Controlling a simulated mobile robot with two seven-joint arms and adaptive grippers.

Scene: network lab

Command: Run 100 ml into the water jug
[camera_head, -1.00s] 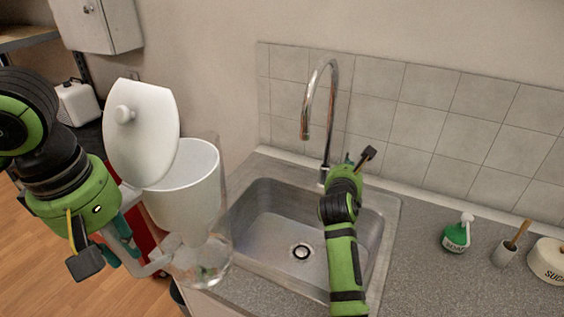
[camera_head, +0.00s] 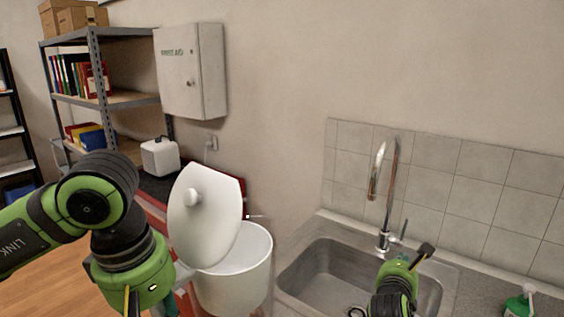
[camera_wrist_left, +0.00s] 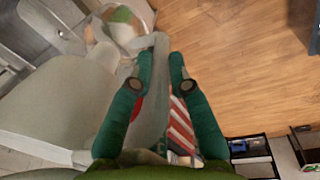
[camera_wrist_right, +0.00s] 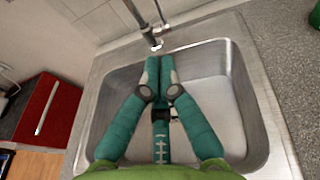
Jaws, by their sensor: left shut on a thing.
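My left gripper (camera_wrist_left: 162,78) is shut on the jug's handle. The curved chrome tap (camera_head: 391,185) stands behind the sink, with a small lever (camera_head: 403,229) on its right. My right gripper (camera_wrist_right: 159,70) is shut and empty over the basin, its fingertips near the tap's base in the right wrist view. The jug's water level is hidden.
The steel sink (camera_head: 322,270) is empty beneath my right gripper. A green soap bottle (camera_head: 519,304) stands on the right counter. A red cabinet (camera_wrist_right: 47,108) is left of the sink. A first-aid box (camera_head: 190,72) and shelving (camera_head: 92,50) are at the back left.

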